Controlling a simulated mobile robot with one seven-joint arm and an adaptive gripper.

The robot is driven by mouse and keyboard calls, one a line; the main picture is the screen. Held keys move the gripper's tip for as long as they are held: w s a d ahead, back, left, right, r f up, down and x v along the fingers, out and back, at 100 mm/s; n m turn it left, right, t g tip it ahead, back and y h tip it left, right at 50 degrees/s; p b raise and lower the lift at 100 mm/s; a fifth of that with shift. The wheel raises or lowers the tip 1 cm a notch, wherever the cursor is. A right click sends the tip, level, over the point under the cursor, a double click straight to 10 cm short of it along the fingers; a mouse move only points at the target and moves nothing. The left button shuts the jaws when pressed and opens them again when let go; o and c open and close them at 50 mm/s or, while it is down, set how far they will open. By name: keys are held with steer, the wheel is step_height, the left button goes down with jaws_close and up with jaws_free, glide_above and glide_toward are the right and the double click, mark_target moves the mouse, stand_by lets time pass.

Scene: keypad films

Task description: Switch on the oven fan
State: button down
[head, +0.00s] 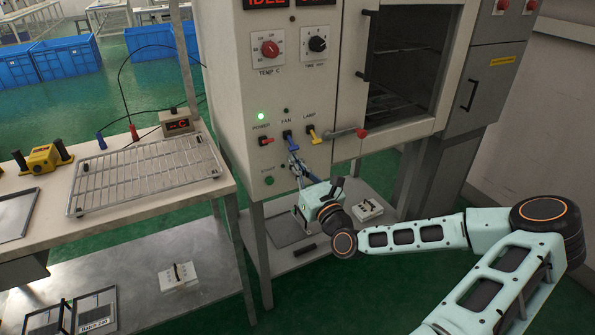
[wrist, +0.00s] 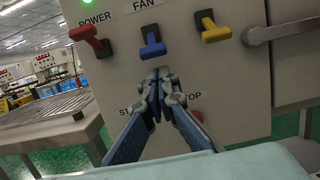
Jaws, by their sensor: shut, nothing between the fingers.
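The oven's control panel (head: 225,90) carries the FAN switch, a blue lever (wrist: 152,42) under its FAN label (wrist: 146,4), with its handle pointing down. It also shows in the head view (head: 288,138). The small lamp above FAN (head: 286,110) looks dark. My gripper (wrist: 157,76) is shut and empty, its fingertips just below the blue handle; I cannot tell whether they touch it. In the head view my gripper (head: 294,158) is in front of the panel, below the switch.
The red POWER lever (wrist: 88,38) is up, left of FAN, with a lit green lamp (head: 261,116). The yellow LAMP lever (wrist: 214,30) points down at the right. A door handle (head: 345,133) sticks out farther right. A bench with a wire rack (head: 150,172) stands left.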

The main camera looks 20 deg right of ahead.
steer(key=shift+s+r, duration=0.35)
steer(key=shift+r, duration=0.3)
steer(key=shift+r+p, duration=0.1)
steer(key=shift+p, duration=0.3)
